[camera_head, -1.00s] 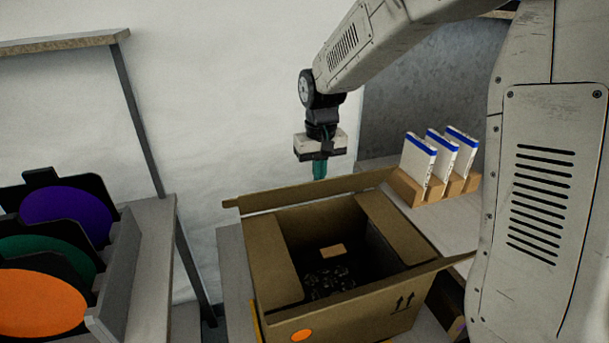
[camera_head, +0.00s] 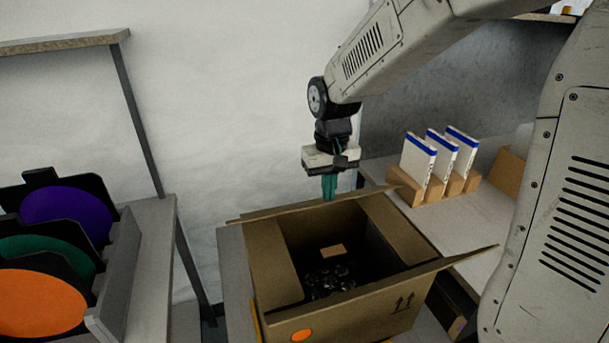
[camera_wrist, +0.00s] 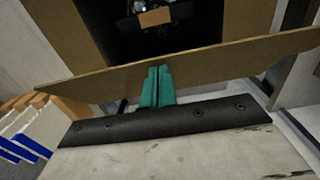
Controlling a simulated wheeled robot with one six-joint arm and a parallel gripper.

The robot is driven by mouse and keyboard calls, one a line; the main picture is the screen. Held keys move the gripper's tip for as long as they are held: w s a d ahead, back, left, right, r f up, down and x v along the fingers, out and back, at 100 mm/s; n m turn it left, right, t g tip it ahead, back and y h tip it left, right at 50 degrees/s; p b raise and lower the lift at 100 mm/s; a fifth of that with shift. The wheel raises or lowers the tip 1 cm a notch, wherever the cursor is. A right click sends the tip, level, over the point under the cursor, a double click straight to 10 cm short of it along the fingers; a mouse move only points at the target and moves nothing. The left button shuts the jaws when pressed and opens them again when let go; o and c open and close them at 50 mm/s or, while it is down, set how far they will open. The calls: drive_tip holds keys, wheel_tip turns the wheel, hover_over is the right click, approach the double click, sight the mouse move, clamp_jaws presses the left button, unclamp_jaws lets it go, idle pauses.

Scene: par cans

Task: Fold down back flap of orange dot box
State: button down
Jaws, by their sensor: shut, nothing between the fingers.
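The orange dot box (camera_head: 352,316) is an open brown carton with an orange dot (camera_head: 302,335) on its front face. Its back flap (camera_head: 310,208) stands out along the far edge, roughly edge-on to the head camera. In the wrist view the back flap (camera_wrist: 215,65) spans the picture as a wide brown panel. My gripper (camera_head: 329,188) is shut and empty, with teal fingers pointing down just behind the back flap. In the wrist view its closed fingertips (camera_wrist: 158,75) overlap the flap; I cannot tell whether they touch it. The front flap sticks outward, and the side flaps look folded inward.
Dark items and a small tan block (camera_head: 333,251) lie inside the box. White, blue-edged booklets (camera_head: 418,160) stand in a wooden holder at right. A rack with purple, green and orange discs (camera_head: 40,303) is at left. A wall stands behind.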

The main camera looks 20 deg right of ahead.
wheel_tip(320, 180, down, 7)
idle(1.4)
drive_tip(key=shift+r, duration=6)
